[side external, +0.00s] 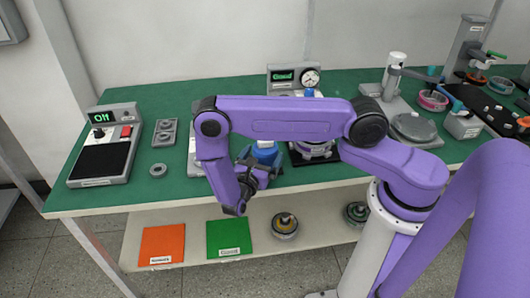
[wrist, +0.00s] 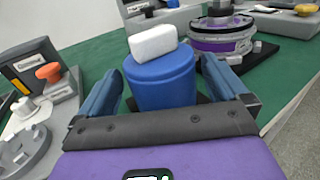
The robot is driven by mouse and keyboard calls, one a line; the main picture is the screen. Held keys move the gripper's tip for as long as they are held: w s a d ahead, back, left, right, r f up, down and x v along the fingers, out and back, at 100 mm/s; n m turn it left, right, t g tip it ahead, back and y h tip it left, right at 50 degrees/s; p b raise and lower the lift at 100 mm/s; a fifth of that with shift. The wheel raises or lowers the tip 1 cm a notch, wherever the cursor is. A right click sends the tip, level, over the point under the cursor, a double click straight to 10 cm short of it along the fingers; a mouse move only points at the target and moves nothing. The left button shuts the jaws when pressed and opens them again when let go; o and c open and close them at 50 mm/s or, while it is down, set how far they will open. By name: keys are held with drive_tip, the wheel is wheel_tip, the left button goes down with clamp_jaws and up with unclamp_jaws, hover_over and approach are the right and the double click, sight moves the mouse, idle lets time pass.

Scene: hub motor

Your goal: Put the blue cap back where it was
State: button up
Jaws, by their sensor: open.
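The blue cap (wrist: 163,80) shows in the wrist view as a wide blue cylinder with a white block (wrist: 153,42) on its top. It stands upright between the two blue fingers of my gripper (wrist: 168,92), which are spread with a visible gap on the left. In the side external view the blue cap (side external: 265,153) is partly hidden behind my arm, and my gripper (side external: 262,168) is beside it. What the cap rests on is hidden in both views.
A purple-banded hub motor (wrist: 222,37) stands behind the cap to the right in the wrist view. A grey device with an orange knob (wrist: 48,72) is at the left. A scale-like box reading Off (side external: 104,146) stands at the left of the green table (side external: 165,98).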

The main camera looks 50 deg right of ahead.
drive_tip(key=v, duration=0.9)
drive_tip(key=shift+a, duration=0.3)
drive_tip(key=s+r+m+g+y, duration=0.45)
drive_tip(key=s+r+y, duration=0.2)
drive_tip(key=r, duration=0.45)
drive_tip(key=s+r+m+y, duration=0.2)
drive_tip(key=s+r+y, duration=0.3)
drive_tip(key=s, duration=0.2)
drive_tip(key=s+d+r+m+y, duration=0.1)
drive_tip(key=s+r+m+y, duration=0.1)
drive_tip(key=s+r+y, duration=0.3)
drive_tip(key=s+y, duration=0.1)
drive_tip(key=s, duration=0.2)
